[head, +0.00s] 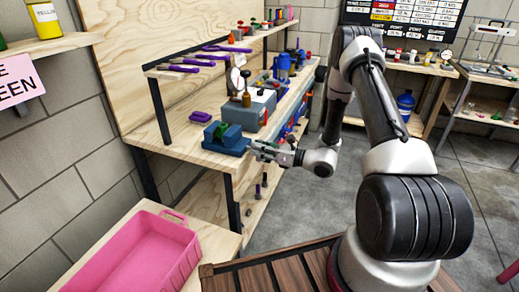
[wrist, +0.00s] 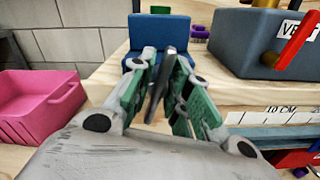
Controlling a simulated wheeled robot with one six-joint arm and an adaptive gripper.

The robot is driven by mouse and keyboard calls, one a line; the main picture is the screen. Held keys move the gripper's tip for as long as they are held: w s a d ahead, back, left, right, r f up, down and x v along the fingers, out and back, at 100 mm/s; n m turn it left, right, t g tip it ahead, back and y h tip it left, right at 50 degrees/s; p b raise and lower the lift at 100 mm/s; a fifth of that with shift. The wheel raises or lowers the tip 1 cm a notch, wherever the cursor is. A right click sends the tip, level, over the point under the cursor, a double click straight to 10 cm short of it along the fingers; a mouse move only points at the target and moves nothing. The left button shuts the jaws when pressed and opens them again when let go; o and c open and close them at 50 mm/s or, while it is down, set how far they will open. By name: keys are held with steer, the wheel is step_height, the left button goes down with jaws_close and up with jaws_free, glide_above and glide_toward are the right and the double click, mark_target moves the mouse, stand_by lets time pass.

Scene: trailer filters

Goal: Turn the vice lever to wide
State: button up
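The blue vice (head: 228,140) sits at the near corner of the wooden workbench, and its blue block also shows in the wrist view (wrist: 160,33). A dark grey bar (wrist: 162,78), which looks like the vice lever, stands tilted in front of the block, its top leaning right. My gripper (head: 264,150) is at the bench's front edge, just right of the vice. In the wrist view its green-padded fingers (wrist: 166,68) stand on either side of the bar, with a small gap seeming to show. Whether either pad touches the bar is unclear.
A purple item (head: 200,116) lies behind the vice. A pink crate (head: 150,262) sits at lower left. The grey floor (head: 300,208) by the bench is clear.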

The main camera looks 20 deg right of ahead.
jaws_close()
steer(key=n, duration=0.3)
steer(key=shift+s+a+n, duration=0.1)
steer(key=shift+s+n, duration=0.05)
steer(key=shift+n, duration=0.25)
steer(key=n, duration=0.6)
steer(key=shift+s+a+f+n, duration=0.1)
steer(key=shift+s+n, duration=0.1)
steer(key=shift+n, duration=0.1)
steer(key=n, duration=0.5)
steer(key=shift+s+a+f, duration=0.1)
steer(key=shift+f, duration=0.05)
steer(key=n, duration=0.5)
steer(key=shift+f, duration=0.2)
steer(key=shift+n, duration=0.4)
